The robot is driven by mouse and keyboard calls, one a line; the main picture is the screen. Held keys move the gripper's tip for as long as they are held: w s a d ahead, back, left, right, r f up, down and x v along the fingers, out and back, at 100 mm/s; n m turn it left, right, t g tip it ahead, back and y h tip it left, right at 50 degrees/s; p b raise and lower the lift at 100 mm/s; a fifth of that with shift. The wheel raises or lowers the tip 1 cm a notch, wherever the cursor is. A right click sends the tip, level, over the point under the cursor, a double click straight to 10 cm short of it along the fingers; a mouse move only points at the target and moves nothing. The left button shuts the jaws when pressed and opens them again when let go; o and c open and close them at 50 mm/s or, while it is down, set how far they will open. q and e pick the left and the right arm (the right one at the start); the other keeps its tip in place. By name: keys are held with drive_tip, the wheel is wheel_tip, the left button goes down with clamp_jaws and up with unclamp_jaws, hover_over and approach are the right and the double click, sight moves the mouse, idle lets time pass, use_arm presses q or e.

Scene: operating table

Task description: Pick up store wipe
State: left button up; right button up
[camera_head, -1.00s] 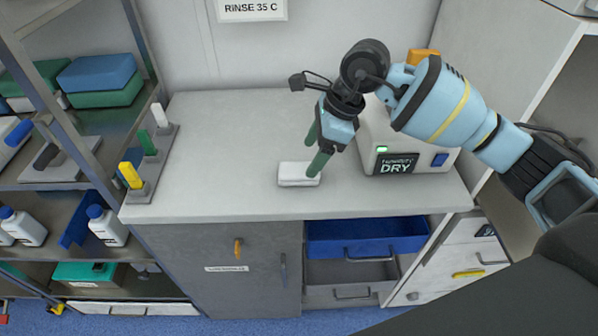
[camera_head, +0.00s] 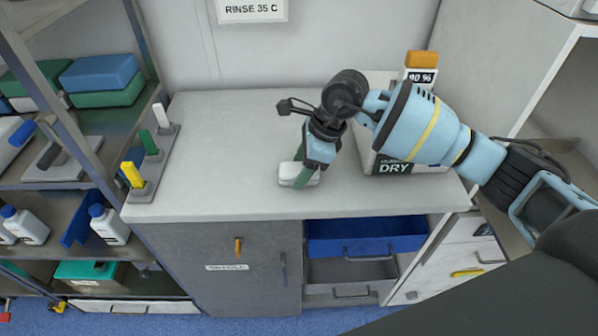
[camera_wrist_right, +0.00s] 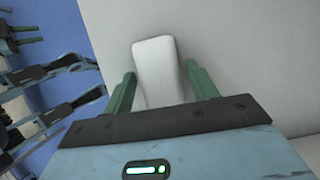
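The wipe is a small white block (camera_head: 287,172) lying on the light grey countertop (camera_head: 225,150). My right gripper (camera_head: 302,170) has come down over it, with green fingers on either side of it. In the right wrist view the white wipe (camera_wrist_right: 158,72) lies between the two open fingers of the right gripper (camera_wrist_right: 161,88). A gap shows on each side, wider at the right finger. Part of the wipe is hidden by the gripper in the head view. My left gripper is not in view.
A stand with yellow, green and white handles (camera_head: 150,165) is at the left counter edge. A blue drawer (camera_head: 365,232) is open below.

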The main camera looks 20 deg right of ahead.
sight(295, 169)
drive_tip(key=c, duration=0.7)
drive_tip(key=shift+r, duration=0.15)
